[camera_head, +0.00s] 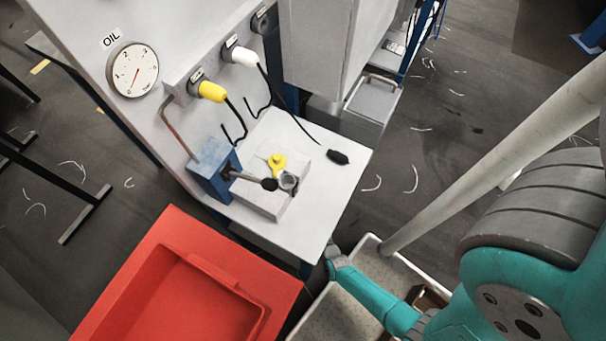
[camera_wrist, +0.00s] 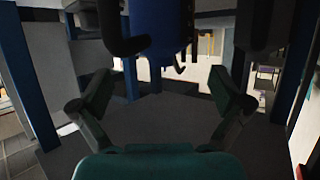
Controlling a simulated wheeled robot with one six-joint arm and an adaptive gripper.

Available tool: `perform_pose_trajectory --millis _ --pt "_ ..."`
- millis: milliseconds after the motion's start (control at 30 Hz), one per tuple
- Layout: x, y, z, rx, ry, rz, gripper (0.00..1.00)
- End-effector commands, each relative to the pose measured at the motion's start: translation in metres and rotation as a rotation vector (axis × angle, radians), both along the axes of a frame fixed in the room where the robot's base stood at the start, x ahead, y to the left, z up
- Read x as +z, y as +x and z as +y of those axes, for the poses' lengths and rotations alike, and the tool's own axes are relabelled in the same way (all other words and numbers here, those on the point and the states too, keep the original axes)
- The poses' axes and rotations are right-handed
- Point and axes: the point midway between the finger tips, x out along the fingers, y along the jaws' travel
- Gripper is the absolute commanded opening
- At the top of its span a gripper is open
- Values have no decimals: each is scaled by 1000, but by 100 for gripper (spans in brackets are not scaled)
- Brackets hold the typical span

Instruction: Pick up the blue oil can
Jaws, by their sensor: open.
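In the wrist view my gripper (camera_wrist: 163,95) is open, with its two fingers spread wide and nothing between the tips. A dark blue rounded body (camera_wrist: 158,25) with a black curved part on its left hangs into the top of that view, beyond and above the fingers. It may be the blue oil can, but it is cut off by the frame edge and I cannot tell. No oil can shows clearly in the head view. There my teal arm fills the lower right, and I cannot make out the gripper's jaws.
A grey machine table (camera_head: 311,183) carries a blue block (camera_head: 212,174) with a black-knobbed lever and a yellow cap (camera_head: 277,163). A red bin (camera_head: 150,285) stands at lower left. A pale speckled tray (camera_head: 335,318) stands below the table. An OIL gauge (camera_head: 133,70) is on the panel.

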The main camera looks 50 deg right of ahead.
Motion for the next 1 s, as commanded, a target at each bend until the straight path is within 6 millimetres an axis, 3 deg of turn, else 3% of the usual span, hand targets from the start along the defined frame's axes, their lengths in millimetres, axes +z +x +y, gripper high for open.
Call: perform_pose_trajectory --millis 167,533,900,1000 --pt "-3 7 -3 0 0 1 100" --pt "-19 43 -19 -1 -1 1 100" --pt "-22 48 -21 1 0 2 100" --pt "-22 48 -21 1 0 2 78"
